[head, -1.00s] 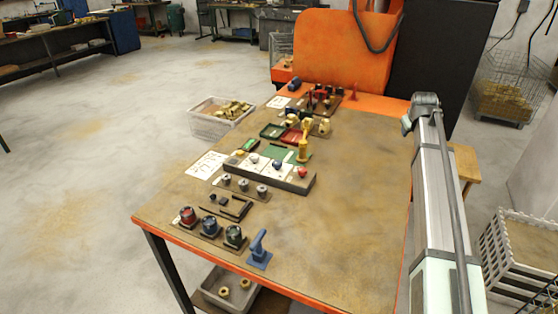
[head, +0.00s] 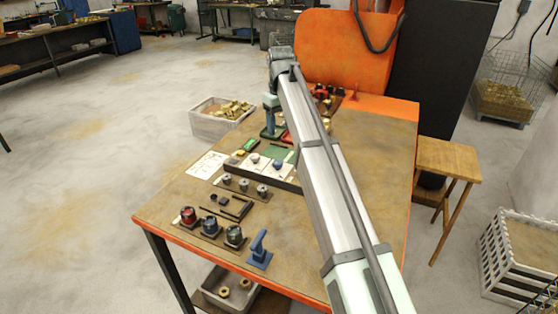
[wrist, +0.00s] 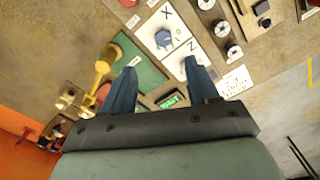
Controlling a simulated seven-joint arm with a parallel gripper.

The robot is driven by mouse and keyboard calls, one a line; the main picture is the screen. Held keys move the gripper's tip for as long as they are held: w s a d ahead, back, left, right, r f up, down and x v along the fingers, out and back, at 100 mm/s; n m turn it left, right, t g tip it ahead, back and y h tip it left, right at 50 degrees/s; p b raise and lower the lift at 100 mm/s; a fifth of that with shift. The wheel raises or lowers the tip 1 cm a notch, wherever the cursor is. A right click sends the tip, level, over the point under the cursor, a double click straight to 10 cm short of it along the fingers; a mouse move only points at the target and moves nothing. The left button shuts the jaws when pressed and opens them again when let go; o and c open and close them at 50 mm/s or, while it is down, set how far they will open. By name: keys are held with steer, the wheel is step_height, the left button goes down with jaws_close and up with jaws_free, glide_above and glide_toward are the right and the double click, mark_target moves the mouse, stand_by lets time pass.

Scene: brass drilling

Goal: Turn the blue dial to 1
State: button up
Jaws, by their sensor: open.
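Another blue-topped dial (head: 210,226) stands between a red dial (head: 188,215) and a dark one (head: 234,235) near the front left of the table. My gripper (wrist: 160,68) is open and empty, above the table near the lettered panel and apart from the blue knob. The knob's setting is too small to read.
The table's right side (head: 385,160) is bare.

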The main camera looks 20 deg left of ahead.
mark_target(279, 163)
steer(key=f, duration=1.3)
steer(key=shift+s+a+f, duration=0.15)
steer(key=shift+s+f, duration=0.05)
steer(key=shift+f, duration=0.15)
steer(key=c, duration=1)
